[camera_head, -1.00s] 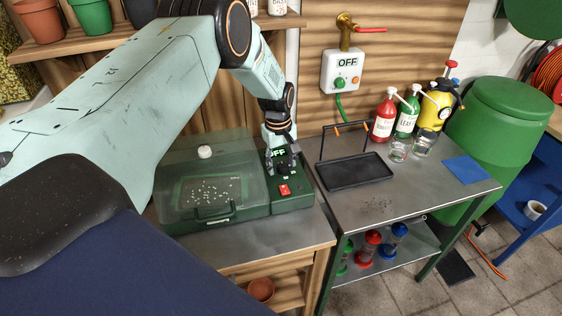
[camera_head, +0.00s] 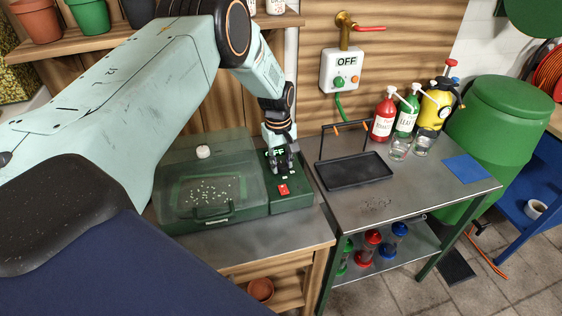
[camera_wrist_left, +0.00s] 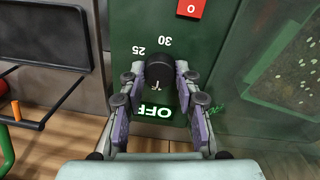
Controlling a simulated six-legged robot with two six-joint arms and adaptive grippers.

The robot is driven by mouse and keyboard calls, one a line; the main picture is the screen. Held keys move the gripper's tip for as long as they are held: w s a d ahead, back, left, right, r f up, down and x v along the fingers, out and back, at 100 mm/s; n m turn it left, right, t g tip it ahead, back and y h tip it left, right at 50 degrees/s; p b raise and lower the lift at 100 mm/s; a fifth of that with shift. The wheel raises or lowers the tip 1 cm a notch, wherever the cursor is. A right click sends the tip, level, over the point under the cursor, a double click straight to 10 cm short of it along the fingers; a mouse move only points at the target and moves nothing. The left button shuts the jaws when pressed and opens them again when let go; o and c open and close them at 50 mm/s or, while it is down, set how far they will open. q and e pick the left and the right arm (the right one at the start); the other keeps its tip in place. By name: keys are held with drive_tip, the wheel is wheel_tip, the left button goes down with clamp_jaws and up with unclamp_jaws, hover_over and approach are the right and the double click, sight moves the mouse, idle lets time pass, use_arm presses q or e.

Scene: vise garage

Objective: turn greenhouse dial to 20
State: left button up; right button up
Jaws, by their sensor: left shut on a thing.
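The greenhouse (camera_head: 215,212) is a green box with a clear lid on the wooden bench, with a green control panel (camera_head: 300,201) at its right end. My left gripper (camera_head: 284,168) reaches down over this panel. In the left wrist view its fingers (camera_wrist_left: 158,84) are shut on the black dial (camera_wrist_left: 158,70), one finger on each side. The numbers 25 and 30 show upside down beside the dial, and a lit OFF display (camera_wrist_left: 155,112) shows below it. The fingers hide other markings. A red button (camera_head: 283,189) is on the panel. My right gripper is not in view.
A metal table (camera_head: 425,192) to the right holds a black tray (camera_head: 355,171), red and green bottles and a yellow sprayer (camera_head: 437,108). A white switch box (camera_head: 341,71) reading OFF is on the wooden wall. A green barrel (camera_head: 505,125) stands at the right.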

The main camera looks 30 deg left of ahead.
use_arm(q)
drive_tip(key=shift+m+b, duration=0.45)
drive_tip(key=shift+m, duration=0.35)
drive_tip(key=m+b, duration=0.2)
drive_tip(key=m, duration=0.2)
drive_tip(key=shift+f, duration=0.1)
drive_tip(key=m+b, duration=0.2)
drive_tip(key=m, duration=0.3)
drive_tip(key=shift+m+g, duration=0.3)
drive_tip(key=shift+m, duration=0.1)
drive_tip(key=o, duration=1.1)
drive_tip(key=shift+s+r, duration=0.1)
drive_tip(key=shift+r, duration=0.1)
drive_tip(key=shift+o, duration=0.2)
